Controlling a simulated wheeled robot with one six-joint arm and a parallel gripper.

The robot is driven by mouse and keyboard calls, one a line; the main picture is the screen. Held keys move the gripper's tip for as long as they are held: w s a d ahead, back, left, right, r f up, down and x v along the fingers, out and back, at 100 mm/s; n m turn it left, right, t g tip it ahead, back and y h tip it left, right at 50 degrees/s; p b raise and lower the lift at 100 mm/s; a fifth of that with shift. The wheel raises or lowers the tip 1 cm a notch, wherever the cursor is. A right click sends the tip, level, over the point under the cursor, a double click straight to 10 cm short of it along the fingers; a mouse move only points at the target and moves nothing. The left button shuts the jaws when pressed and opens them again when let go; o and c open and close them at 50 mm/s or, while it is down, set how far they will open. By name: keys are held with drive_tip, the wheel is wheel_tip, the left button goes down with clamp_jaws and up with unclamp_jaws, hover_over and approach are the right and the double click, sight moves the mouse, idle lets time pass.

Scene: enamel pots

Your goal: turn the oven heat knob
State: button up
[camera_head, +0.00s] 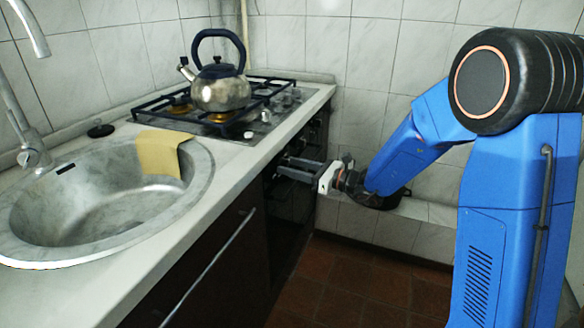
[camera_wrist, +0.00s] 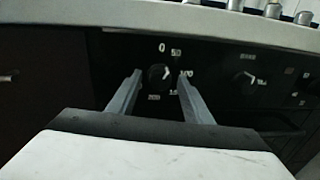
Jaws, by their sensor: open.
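The oven heat knob (camera_wrist: 158,76) is a dark round knob with a light pointer mark on the black oven panel. White numbers, including 0 and 50, ring it in the wrist view. My gripper (camera_wrist: 157,80) is open, with one finger on each side of the knob in that view. I cannot tell whether the fingers touch it. In the head view my gripper (camera_head: 285,168) reaches the oven front (camera_head: 290,200) from the right, just below the counter edge. The knob is not visible in the head view.
A second panel knob (camera_wrist: 245,80) is right of the first. An oven handle (camera_wrist: 282,133) runs below. A kettle (camera_head: 220,88) stands on the gas hob (camera_head: 262,122). A sink (camera_head: 80,215) with a yellow cloth (camera_head: 160,153) is at left. The tiled floor (camera_head: 345,285) is clear.

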drive_tip(key=shift+c, duration=0.4)
drive_tip(key=c, duration=1)
drive_tip(key=shift+n, duration=3)
drive_tip(key=o, duration=1.1)
